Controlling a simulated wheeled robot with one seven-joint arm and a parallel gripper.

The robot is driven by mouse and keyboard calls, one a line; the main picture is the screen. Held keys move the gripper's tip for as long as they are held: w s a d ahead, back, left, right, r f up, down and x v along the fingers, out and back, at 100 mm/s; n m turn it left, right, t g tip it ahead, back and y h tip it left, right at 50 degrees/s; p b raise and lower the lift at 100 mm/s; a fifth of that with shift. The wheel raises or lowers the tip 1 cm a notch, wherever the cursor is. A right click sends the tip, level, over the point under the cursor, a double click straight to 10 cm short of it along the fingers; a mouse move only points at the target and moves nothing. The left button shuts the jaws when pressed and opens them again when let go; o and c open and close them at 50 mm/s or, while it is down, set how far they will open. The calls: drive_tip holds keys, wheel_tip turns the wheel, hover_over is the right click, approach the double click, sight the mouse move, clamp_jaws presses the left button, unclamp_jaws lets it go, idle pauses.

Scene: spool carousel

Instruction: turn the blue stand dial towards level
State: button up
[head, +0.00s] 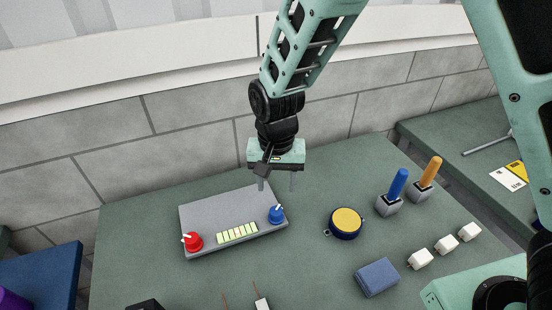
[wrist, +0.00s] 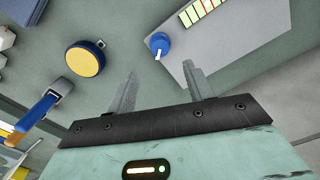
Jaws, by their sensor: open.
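The blue dial (head: 276,214) sits at the right end of a grey panel (head: 225,207), with a white pointer on its side. It also shows in the wrist view (wrist: 159,44), ahead of my fingers and between their lines, nearer the right finger. My gripper (head: 277,184) is open and empty above the panel's back right part, apart from the dial; its two fingers show in the wrist view (wrist: 160,86). A row of pale yellow-green segments (head: 237,233) lies left of the blue dial; in the wrist view some have red edges.
A red dial (head: 193,241) is at the panel's left end. Right of the panel are a round yellow-topped button (head: 345,222), a blue lever (head: 397,187), an orange lever (head: 430,172), a blue block (head: 377,277) and several white blocks (head: 445,245). A wall stands behind the table.

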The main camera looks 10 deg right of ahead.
wheel_tip(320, 180, up, 8)
drive_tip(key=b, duration=0.1)
idle(0.5)
drive_tip(key=s+d+n+b, duration=0.2)
drive_tip(key=s+n, duration=0.3)
drive_tip(key=s, duration=0.5)
drive_tip(key=s+d+n+b, duration=0.1)
drive_tip(key=s+d+n, duration=0.2)
drive_tip(key=s, duration=0.7)
drive_tip(key=shift+s+d+f+n+y+b, duration=0.35)
drive_tip(key=shift+d+f+n+b, duration=0.1)
drive_tip(key=shift+n, duration=0.75)
